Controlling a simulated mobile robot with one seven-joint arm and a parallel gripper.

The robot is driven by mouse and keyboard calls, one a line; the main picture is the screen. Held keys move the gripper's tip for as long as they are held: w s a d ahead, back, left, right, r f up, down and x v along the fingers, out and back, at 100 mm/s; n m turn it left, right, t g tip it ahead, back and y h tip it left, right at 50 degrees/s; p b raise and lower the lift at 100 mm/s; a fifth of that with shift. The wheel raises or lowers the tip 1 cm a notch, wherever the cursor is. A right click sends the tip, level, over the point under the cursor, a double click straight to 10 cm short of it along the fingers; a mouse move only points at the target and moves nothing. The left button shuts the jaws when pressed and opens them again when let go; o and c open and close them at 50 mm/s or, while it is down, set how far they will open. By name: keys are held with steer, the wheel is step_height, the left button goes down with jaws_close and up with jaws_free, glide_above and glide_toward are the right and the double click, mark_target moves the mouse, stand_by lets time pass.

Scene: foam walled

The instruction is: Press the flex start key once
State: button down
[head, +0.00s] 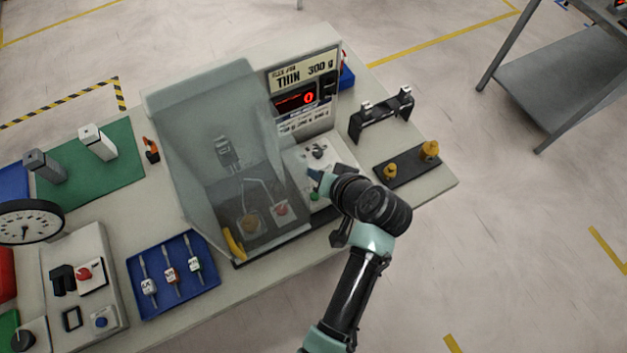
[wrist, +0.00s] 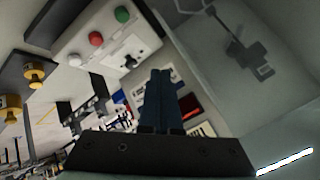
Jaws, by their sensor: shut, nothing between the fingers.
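A white control panel (head: 341,154) stands beside the clear guarded enclosure, under a display unit. It carries a black knob (head: 319,152) and a green button (head: 314,196). The wrist view shows the panel (wrist: 112,42) with a green button (wrist: 122,14), a red button (wrist: 96,38), a white button (wrist: 73,60) and the knob (wrist: 130,60). No label is legible to tell which one is the flex start key. My gripper (head: 315,175) is shut and empty, over the panel. Its fingertips (wrist: 160,72) look apart from the buttons; my wrist hides part of the panel.
The clear enclosure (head: 190,110) stands directly left of my gripper. The display unit (head: 306,92) reads "THIN 300 g" with a red 0. A dark tray with brass weights (head: 408,166) and a black rack (head: 383,115) lie right. A blue tray (head: 151,301) lies left.

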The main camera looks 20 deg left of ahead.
mark_target(315, 196)
steer(key=shift+f, duration=0.15)
step_height(315, 196, down, 8)
steer(key=b, duration=0.7)
steer(key=shift+f+b, duration=0.25)
steer(key=shift+b, duration=0.15)
stand_by(1.3)
steer(key=shift+f, duration=0.4)
